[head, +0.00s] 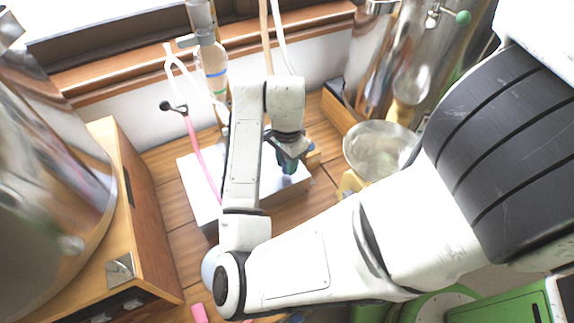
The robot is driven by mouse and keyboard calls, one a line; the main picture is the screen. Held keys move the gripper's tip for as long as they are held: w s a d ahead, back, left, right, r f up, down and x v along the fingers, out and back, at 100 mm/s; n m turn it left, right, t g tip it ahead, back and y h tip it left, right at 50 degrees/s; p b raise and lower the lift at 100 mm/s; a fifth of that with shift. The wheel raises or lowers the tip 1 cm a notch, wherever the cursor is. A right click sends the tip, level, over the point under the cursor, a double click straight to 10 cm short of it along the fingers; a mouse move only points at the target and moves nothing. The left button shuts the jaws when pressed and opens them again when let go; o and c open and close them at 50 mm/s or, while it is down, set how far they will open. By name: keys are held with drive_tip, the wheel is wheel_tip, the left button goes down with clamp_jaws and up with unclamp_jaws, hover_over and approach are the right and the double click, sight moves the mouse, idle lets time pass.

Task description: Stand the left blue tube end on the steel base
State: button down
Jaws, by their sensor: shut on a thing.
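The steel base (204,199) is a pale, flat-topped block on the wooden surface in the middle of the head view. My arm crosses in front of it and hides part of its top. My gripper (287,160) points down over the right part of the base. It is shut on a small dark blue-green piece (288,168), which looks like the blue tube end. The jaws hide most of this piece. I cannot tell whether its lower end touches the base or hangs just above it.
A pink tube (202,160) runs down to the base's left side. A clear bottle (213,68) stands behind. A glass bowl (378,149) is close on the right. A wooden cabinet (143,215) and a large steel vessel (45,190) fill the left.

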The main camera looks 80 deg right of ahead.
drive_tip(key=shift+f, duration=0.95)
drive_tip(key=shift+f, duration=0.2)
drive_tip(key=c, duration=0.8)
unclamp_jaws()
drive_tip(key=shift+c, duration=0.2)
drive_tip(key=shift+r, duration=0.1)
wheel_tip(320, 180, up, 12)
drive_tip(key=shift+r+p, duration=0.15)
drive_tip(key=shift+p, duration=0.8)
